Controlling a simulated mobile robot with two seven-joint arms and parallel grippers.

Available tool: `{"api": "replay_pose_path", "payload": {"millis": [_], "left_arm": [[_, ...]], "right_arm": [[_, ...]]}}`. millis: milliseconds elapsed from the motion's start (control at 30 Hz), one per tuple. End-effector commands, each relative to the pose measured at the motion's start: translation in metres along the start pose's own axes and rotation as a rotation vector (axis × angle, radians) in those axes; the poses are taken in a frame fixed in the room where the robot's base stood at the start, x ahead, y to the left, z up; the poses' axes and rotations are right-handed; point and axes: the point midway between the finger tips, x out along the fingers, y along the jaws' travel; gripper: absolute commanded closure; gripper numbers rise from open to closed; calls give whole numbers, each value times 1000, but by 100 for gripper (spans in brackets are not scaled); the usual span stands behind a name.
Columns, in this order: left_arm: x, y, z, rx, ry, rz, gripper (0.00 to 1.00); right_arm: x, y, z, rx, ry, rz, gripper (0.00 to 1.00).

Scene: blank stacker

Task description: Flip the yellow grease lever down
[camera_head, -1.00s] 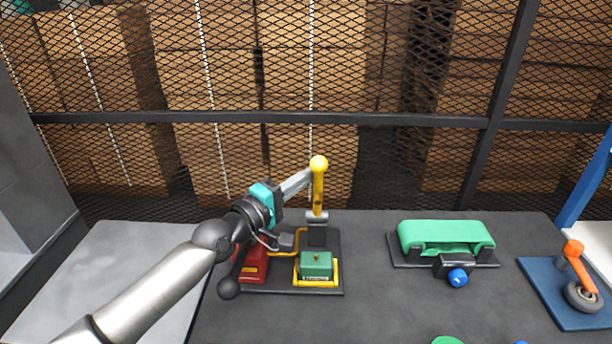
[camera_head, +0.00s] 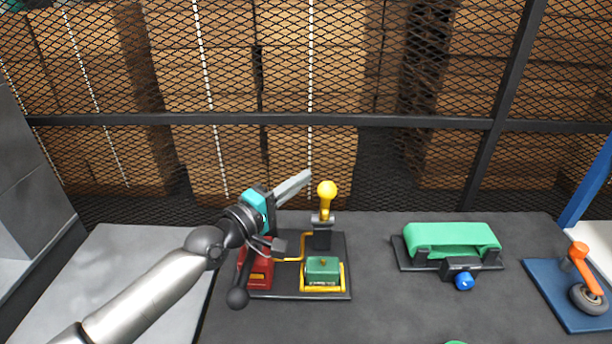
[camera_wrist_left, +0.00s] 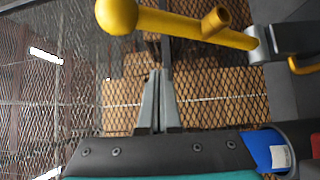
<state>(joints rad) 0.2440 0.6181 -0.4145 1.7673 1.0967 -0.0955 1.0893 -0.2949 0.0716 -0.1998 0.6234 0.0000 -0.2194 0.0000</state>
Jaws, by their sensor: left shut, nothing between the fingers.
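The yellow grease lever (camera_head: 326,205) has a ball on top and stands on a dark base plate (camera_head: 287,296). It looks short in the head view, as if tilted along the line of sight; I cannot tell which way. My left gripper (camera_head: 308,174) is shut and empty, its tips just up and left of the ball. In the left wrist view the lever (camera_wrist_left: 185,26) lies across the top of the picture, and the shut fingers (camera_wrist_left: 158,72) point towards it with a visible gap. My right gripper is not in view.
The plate also carries a green block (camera_head: 322,268) and a red box (camera_head: 260,275). A green belt unit (camera_head: 450,237) with a blue knob (camera_head: 464,281) and an orange-handled caster on a blue plate (camera_head: 545,290) stand to the right. A mesh fence (camera_head: 300,60) rises behind.

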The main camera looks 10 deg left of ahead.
Motion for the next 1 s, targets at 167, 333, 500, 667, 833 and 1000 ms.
{"api": "replay_pose_path", "payload": {"millis": [167,333,500,667,833,1000], "left_arm": [[-36,-17,0,1,-3,-2,100],[-58,-24,-2,0,-2,0,100],[-68,-26,-2,-1,-2,3,100],[-71,-25,-2,-2,-2,4,100],[-71,-25,-2,-2,-2,4,100],[-70,-22,-2,-2,-2,3,100]], "right_arm": [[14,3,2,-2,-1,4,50],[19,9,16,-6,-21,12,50],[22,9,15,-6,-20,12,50],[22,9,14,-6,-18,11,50],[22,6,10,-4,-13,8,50],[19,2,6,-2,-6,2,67]]}}
